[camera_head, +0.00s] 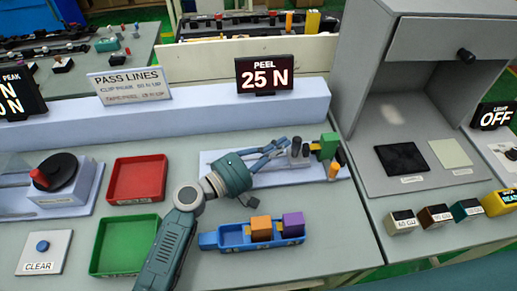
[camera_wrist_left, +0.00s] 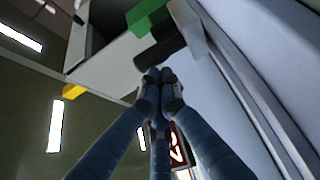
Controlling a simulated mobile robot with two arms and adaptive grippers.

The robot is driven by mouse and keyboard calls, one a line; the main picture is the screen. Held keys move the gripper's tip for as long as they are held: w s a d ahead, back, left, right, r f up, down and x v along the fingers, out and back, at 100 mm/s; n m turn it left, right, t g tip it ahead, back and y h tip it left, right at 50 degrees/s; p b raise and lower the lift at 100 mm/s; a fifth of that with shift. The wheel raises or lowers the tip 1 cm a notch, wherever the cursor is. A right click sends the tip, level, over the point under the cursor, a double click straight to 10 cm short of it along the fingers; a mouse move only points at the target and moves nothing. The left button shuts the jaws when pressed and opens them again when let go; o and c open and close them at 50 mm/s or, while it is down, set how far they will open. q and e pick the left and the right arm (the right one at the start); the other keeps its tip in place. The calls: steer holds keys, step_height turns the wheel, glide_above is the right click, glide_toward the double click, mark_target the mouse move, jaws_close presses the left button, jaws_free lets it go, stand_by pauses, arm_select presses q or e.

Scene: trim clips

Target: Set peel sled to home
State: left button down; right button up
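The peel fixture is a pale plate (camera_head: 235,182) on the bench below the PEEL 25 N display (camera_head: 264,74). A grey sled-like block with upright posts (camera_head: 297,153) sits towards its right part, beside a green block (camera_head: 328,147) at the right end. My left gripper (camera_head: 284,147) reaches over the plate from the left, its fingertips just left of the grey posts. In the left wrist view its fingertips (camera_wrist_left: 160,77) are together, with a dark grey piece (camera_wrist_left: 158,50) and the green block just beyond. I cannot tell whether they touch it. My right gripper is not in view.
A blue tray (camera_head: 232,238) holding an orange and a purple block stands in front of the plate. A red tray (camera_head: 137,179) and a green tray (camera_head: 124,246) are to the left. A grey booth (camera_head: 420,90) stands at the right. A raised ledge runs behind the plate.

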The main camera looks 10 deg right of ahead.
arm_select(q)
steer(key=shift+d, duration=0.25)
steer(key=shift+r, duration=0.1)
step_height(320, 180, up, 10)
stand_by(0.4)
steer(key=shift+a, duration=0.1)
stand_by(0.4)
